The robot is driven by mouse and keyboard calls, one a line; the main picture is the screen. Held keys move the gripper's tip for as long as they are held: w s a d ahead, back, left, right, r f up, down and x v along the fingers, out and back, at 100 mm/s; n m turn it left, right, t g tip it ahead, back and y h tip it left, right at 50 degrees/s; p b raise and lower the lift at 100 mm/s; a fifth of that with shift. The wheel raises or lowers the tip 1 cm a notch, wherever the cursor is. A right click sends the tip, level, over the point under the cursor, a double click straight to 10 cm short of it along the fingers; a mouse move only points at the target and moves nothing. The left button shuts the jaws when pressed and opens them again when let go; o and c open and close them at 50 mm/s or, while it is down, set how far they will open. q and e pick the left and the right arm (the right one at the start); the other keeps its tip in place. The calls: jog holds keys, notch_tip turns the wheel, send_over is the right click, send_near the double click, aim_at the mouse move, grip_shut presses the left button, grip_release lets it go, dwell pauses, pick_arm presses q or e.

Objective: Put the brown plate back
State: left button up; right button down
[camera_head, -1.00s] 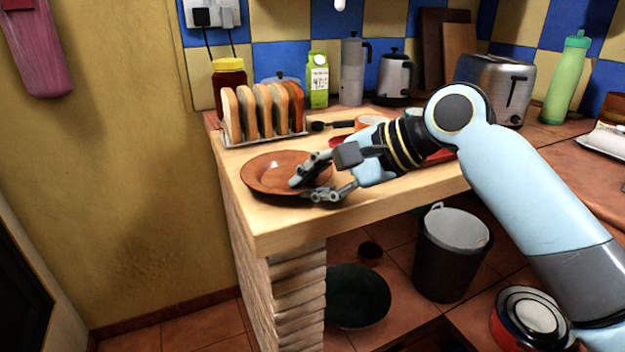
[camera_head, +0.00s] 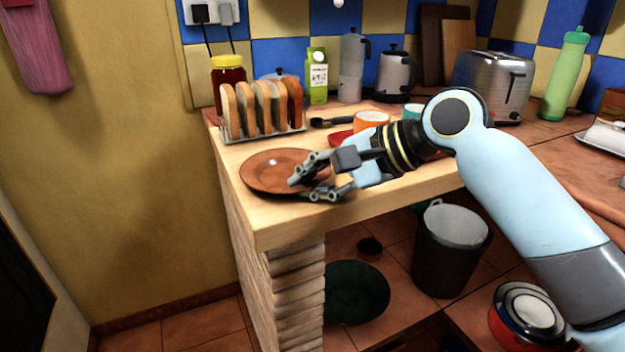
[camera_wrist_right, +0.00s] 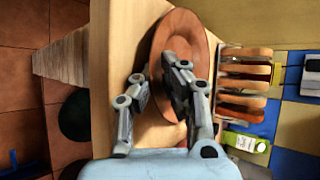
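The brown plate (camera_head: 262,172) lies on the light wooden counter (camera_head: 275,222), near its left front corner. It also shows in the right wrist view (camera_wrist_right: 163,45). My right gripper (camera_head: 307,188) is at the plate's right front rim. Its fingers are apart. In the right wrist view, one finger of the gripper (camera_wrist_right: 157,88) is over the plate and the other is just outside the rim. Part of the plate is hidden behind the finger. I cannot tell whether either finger touches the rim. My left gripper is not in view.
A toast rack with bread slices (camera_head: 262,110) stands just behind the plate, with a red jar (camera_head: 229,82) and a green carton (camera_head: 317,76) behind it. An orange cup (camera_head: 371,121) and red dish (camera_head: 341,137) are near my right wrist. A bin (camera_head: 452,248) stands below.

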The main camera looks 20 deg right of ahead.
jog(key=c, duration=1.4)
grip_release()
jog(key=shift+s+f+g, duration=0.1)
jog(key=shift+f+g, duration=0.2)
jog(key=shift+f, duration=0.55)
jog(key=shift+s+d+r, duration=0.1)
jog(key=shift+s+d, duration=0.05)
jog(key=v, duration=1.1)
jog(key=shift+r, duration=0.55)
jog(key=shift+s, duration=0.1)
